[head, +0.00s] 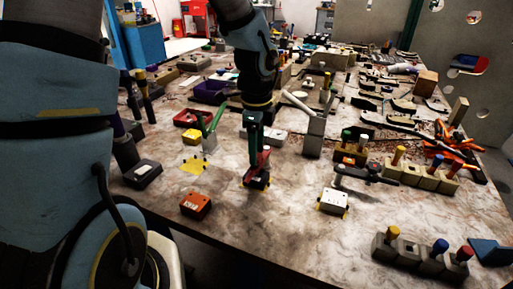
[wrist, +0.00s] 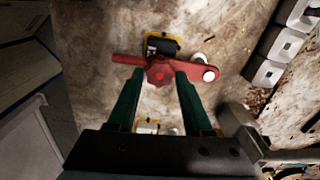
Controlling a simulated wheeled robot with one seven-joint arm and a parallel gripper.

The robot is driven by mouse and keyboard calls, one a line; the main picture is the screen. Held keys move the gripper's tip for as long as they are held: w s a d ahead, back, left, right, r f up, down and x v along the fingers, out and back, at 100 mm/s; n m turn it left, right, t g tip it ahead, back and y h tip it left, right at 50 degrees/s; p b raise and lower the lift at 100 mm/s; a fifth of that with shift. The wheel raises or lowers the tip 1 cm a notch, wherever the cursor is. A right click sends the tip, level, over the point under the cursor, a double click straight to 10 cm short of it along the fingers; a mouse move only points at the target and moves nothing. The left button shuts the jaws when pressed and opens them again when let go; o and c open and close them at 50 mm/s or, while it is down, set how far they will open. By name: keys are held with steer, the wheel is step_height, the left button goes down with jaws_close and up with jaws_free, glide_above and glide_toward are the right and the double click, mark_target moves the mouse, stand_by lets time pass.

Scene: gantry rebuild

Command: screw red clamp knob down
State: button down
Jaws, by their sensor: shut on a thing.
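The red clamp knob (wrist: 159,74) sits between the two green fingertips of my gripper (wrist: 160,78) in the wrist view. The fingers are shut on it from both sides. The knob is on a red clamp arm (wrist: 125,59) that reaches left and right of it, with a pale round end (wrist: 208,76) on the right. A dark block with yellow edging (wrist: 161,44) lies just beyond the arm. In the head view my gripper (head: 256,152) points down at the red clamp (head: 264,159), low over the table; its fingers partly hide the knob.
An orange box (head: 196,205) stands to the left, and a white box (head: 333,202) with a dark clamp above it to the right. A grey post with a pale lever (head: 313,130) rises behind right. Blocks with coloured pegs (head: 421,175) line the right side. Bare table lies in front.

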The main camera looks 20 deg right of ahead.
steer(key=shift+w+r, duration=0.1)
steer(key=shift+c, duration=2.4)
jaws_free()
step_height(320, 180, up, 11)
steer(key=b, duration=0.1)
